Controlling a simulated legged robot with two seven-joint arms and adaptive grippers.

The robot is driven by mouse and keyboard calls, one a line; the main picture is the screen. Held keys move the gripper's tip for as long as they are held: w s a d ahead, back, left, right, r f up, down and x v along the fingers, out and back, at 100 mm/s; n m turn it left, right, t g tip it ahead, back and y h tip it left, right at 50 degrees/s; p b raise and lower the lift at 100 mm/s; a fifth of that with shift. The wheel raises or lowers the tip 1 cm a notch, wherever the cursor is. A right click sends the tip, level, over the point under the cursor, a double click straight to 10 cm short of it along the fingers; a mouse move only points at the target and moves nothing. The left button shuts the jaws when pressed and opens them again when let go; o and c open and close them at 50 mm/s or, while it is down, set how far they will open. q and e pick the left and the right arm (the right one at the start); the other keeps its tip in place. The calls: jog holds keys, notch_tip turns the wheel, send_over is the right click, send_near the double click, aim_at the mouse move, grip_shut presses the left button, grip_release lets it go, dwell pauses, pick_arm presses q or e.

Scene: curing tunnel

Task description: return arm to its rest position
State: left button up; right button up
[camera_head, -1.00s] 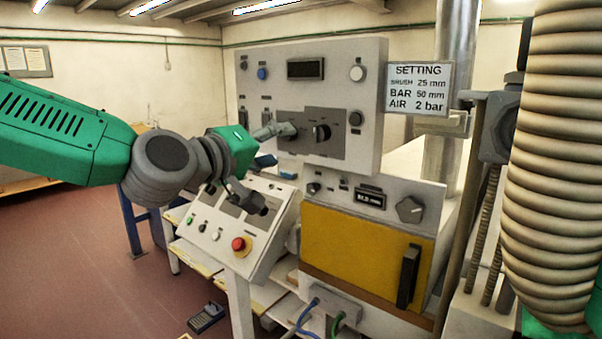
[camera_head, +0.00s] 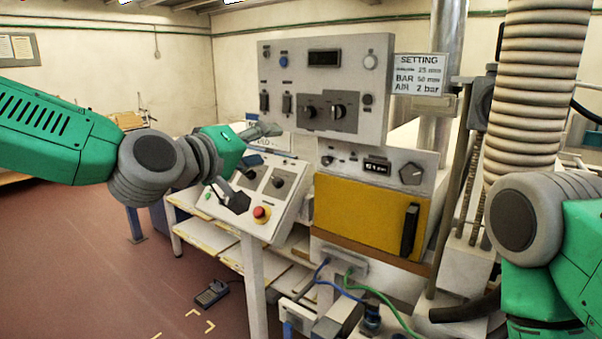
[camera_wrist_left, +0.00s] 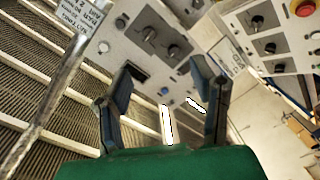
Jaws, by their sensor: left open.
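My left arm comes in from the left, green with grey joints. My left gripper (camera_head: 256,165) is open and empty, in front of the sloping control desk (camera_head: 285,215) and left of the upright grey panel (camera_head: 375,105). In the head view it appears clear of the panel's two dark knobs. In the left wrist view its two dark fingers (camera_wrist_left: 163,82) stand apart with nothing between them, and the panel with its knobs (camera_wrist_left: 160,40) shows beyond. My right arm shows at the right edge; its gripper is out of view.
A yellow door (camera_head: 365,215) with a dark handle sits below the panel. A red button (camera_head: 261,213) is on the desk. A setting sign (camera_head: 419,74) and a ribbed hose (camera_head: 535,90) stand to the right. A pedal (camera_head: 211,293) lies on the open red floor.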

pick_arm(q)
jog(key=s+a+f+m+g+y+b, duration=0.15)
jog(key=s+f, duration=0.25)
jog(key=f, duration=0.9)
jog(key=s+a+f+g+y+b, duration=0.1)
jog(key=s+a+f+g+b, duration=0.2)
jog(key=f, duration=1)
jog(key=s+f+g+y, duration=0.2)
jog(key=s+f, duration=0.3)
jog(key=f, duration=0.9)
jog(key=s+a+f+m+g+y+b, duration=0.1)
jog(key=s+a+f+g, duration=0.1)
jog(key=s+a+f, duration=0.3)
jog(key=s+a+f+m+g+y+b, duration=0.1)
jog(key=s+a+f+g+y+b, duration=0.1)
jog(key=s+a+f, duration=0.4)
jog(key=s+a+f+m+g+y+b, duration=0.1)
jog(key=s+a+f+g+y+b, duration=0.1)
jog(key=s+a+f, duration=0.4)
jog(key=s+f+g, duration=0.1)
jog(key=s+f, duration=0.3)
jog(key=s, duration=0.6)
pick_arm(e)
notch_tip(320, 180, down, 10)
jog(key=shift+w, duration=0.3)
